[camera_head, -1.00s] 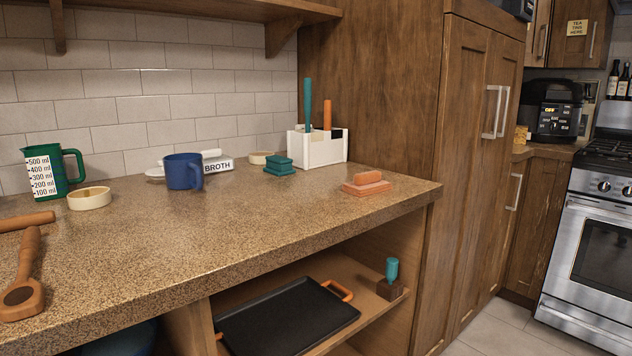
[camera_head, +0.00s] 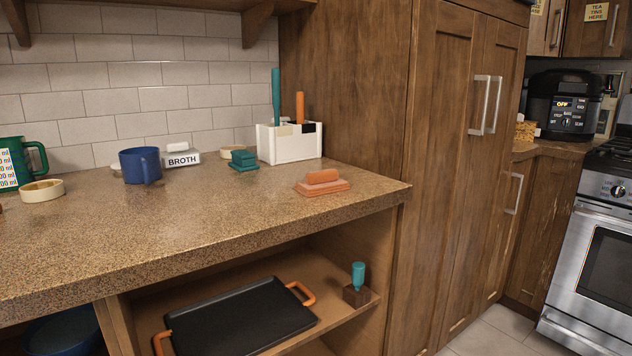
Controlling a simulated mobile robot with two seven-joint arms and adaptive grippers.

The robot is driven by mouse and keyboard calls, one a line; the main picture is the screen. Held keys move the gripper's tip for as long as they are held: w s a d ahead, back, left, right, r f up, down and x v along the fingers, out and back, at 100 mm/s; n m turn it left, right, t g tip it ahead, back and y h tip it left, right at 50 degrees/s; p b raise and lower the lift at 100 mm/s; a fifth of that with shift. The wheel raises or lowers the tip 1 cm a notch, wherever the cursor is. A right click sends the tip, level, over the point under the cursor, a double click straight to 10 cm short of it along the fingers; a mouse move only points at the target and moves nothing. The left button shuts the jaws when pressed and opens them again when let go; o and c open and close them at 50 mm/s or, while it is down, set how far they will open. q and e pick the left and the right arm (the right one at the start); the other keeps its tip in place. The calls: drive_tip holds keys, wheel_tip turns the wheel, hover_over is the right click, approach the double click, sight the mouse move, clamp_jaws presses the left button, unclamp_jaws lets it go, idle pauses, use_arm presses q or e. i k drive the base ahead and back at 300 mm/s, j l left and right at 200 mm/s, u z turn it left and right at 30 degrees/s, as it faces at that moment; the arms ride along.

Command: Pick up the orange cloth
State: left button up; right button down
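An orange item (camera_head: 322,182) lies on the speckled brown countertop (camera_head: 230,225), near its right end. It has a flat base with a raised, rounded piece on top. It is the only orange thing resembling the cloth, but I cannot tell whether it is fabric. A similar small teal item (camera_head: 244,162) lies farther back, to its left. Neither of my grippers is in view.
A white caddy (camera_head: 290,143) with teal and orange handles stands behind the orange item. A blue mug (camera_head: 140,166), BROTH container (camera_head: 181,156), cream dish (camera_head: 42,190) and green measuring jug (camera_head: 14,163) stand left. Below, a shelf holds a black tray (camera_head: 240,322). Tall cabinet (camera_head: 455,150) at right.

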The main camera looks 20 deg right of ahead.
sight(318, 183)
drive_tip(key=l+u, duration=0.1)
drive_tip(key=l, duration=0.3)
drive_tip(key=k+l+u, duration=0.15)
drive_tip(key=l, duration=0.2)
drive_tip(key=l+u, duration=0.1)
drive_tip(key=l, duration=0.25)
drive_tip(key=k+l, duration=0.1)
drive_tip(key=l, duration=0.3)
drive_tip(key=k+l, duration=0.15)
drive_tip(key=l, duration=0.2)
drive_tip(key=k+l+u, duration=0.1)
drive_tip(key=l, duration=0.3)
